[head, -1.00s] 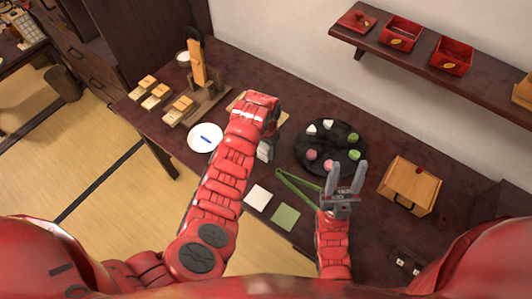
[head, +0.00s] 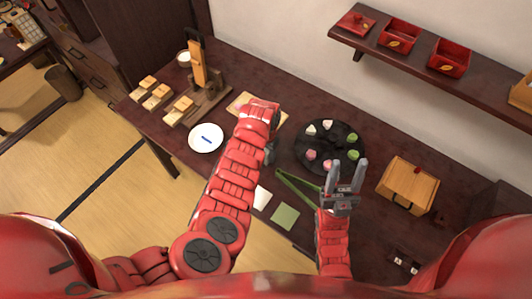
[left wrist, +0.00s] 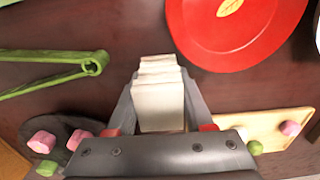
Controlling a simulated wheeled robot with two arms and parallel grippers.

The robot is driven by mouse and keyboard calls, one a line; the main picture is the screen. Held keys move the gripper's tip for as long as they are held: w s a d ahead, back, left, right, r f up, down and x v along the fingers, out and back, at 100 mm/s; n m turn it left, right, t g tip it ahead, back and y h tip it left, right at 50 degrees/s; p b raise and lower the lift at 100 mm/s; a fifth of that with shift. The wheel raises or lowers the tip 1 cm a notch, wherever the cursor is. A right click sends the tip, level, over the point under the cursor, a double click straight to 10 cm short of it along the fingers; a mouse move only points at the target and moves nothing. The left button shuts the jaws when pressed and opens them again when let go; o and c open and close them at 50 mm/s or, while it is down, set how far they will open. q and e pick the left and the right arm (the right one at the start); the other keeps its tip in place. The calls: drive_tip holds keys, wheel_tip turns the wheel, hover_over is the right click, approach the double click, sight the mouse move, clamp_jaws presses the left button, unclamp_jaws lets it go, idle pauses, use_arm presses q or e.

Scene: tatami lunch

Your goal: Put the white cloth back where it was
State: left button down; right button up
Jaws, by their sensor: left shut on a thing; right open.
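My left gripper (left wrist: 160,108) is shut on a folded white cloth (left wrist: 158,98), which shows in layers between the fingers in the left wrist view. It is over the dark table, with a red plate (left wrist: 238,30) ahead to the right. In the head view, my left arm hides the held cloth; only a dark part of my left gripper (head: 269,152) shows beside the arm. A flat white square (head: 262,198) lies on the table, partly covered by my arm, next to a green square (head: 285,216). My right gripper (head: 349,172) is open and empty.
Green tongs (head: 297,186) lie between the squares and a round black tray (head: 330,146) of colored sweets. A wooden box (head: 409,186) stands to the right. A white plate (head: 206,138) and wooden stand (head: 208,98) are to the left. A shelf (head: 375,38) holds red boxes.

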use_arm(q)
drive_tip(key=shift+f, duration=0.2)
drive_tip(key=shift+c, duration=1.4)
unclamp_jaws()
drive_tip(key=shift+r, duration=0.1)
